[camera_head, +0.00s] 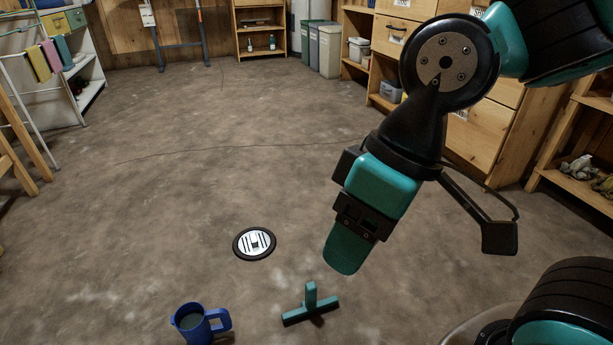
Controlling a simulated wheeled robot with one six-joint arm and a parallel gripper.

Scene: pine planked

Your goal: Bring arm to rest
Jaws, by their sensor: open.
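My gripper (345,247) hangs in the middle right of the head view, at the end of my teal and black arm, pointing down and to the left. Its teal fingers overlap from this angle, and the gap between them is hidden. No object shows at its tip. My arm comes in from the upper right and is bent at a dark round joint. Below the gripper in the picture, a teal T-shaped tool (311,303) lies on the floor, apart from it.
A blue jug (197,326) stands at the bottom left. Wooden drawers (484,143) and shelves line the right. Bins (327,50) stand at the back, a drying rack (48,62) at left. The middle floor is clear.

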